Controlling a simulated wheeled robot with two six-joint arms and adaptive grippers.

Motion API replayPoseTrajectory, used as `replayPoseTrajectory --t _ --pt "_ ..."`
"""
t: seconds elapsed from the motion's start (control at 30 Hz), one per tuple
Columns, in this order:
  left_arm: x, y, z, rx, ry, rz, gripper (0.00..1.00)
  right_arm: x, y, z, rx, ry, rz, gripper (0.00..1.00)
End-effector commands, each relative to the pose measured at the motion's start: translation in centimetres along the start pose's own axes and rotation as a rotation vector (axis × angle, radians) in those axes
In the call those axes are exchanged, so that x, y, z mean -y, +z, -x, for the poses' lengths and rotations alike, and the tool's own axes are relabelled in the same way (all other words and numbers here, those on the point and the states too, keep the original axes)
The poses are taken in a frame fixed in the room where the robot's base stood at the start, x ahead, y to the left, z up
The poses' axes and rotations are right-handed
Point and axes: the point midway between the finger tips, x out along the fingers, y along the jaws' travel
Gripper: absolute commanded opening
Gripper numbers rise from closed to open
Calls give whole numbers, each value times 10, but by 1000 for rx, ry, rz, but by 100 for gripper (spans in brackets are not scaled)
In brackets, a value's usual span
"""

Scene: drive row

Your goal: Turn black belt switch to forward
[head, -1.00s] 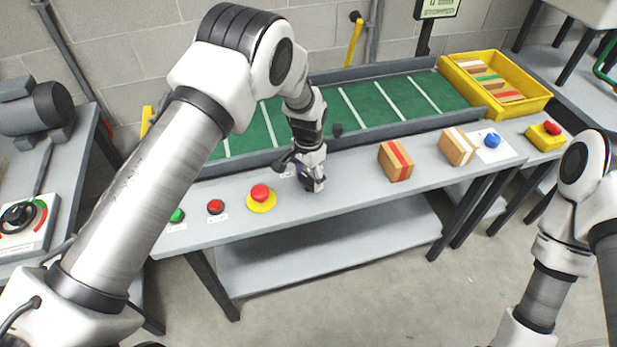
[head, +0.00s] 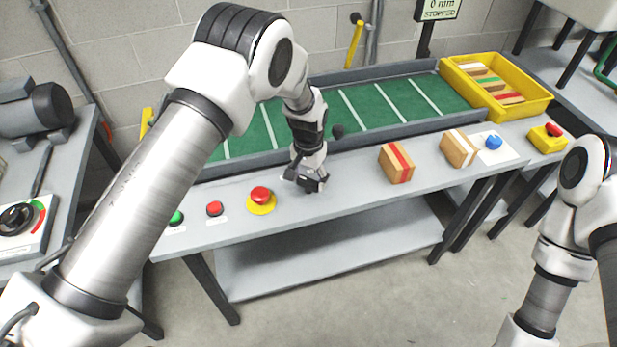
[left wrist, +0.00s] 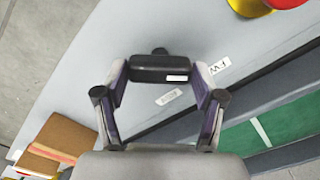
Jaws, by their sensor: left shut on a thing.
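The black belt switch (left wrist: 165,68) is a dark bar knob with a small white mark on its lower edge, seen in the left wrist view. My left gripper (left wrist: 160,78) is shut on it, a finger at each end. A label reading "FW", partly hidden by a finger, lies just right of the knob, and a second label (left wrist: 168,97) too small to read lies below it. I cannot tell which label the knob points to. In the head view my left gripper (head: 307,180) hides the switch at the bench's middle. My right gripper is out of view.
A red mushroom button (head: 261,194) on yellow, a red button (head: 215,208) and a green button (head: 176,217) stand left of the gripper. A red-striped box (head: 396,163) stands to its right. The green belt (head: 390,100) lies behind; the display (head: 437,9) reads "0 mm STOPPED".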

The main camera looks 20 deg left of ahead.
Motion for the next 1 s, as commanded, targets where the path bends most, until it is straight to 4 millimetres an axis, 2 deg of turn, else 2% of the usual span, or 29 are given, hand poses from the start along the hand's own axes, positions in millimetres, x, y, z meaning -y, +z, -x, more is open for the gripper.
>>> replayPoseTrajectory --t 0.1,0.13,0.17,0.2,0.5,0.63,0.77,1.0 --pt "-1 3 -3 8 2 3 34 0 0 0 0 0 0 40" --pt "-1 3 -3 8 2 3 79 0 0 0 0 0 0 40" --pt "-1 3 -3 7 2 3 90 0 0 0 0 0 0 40" --pt "0 2 -2 6 1 2 94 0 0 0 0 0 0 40" --pt "0 0 0 1 1 1 94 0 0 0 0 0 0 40" --pt "0 0 11 -1 0 1 94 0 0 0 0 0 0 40" --pt "0 -1 38 -3 -1 0 94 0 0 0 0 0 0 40" --pt "0 0 98 -1 0 1 94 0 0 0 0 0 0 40"
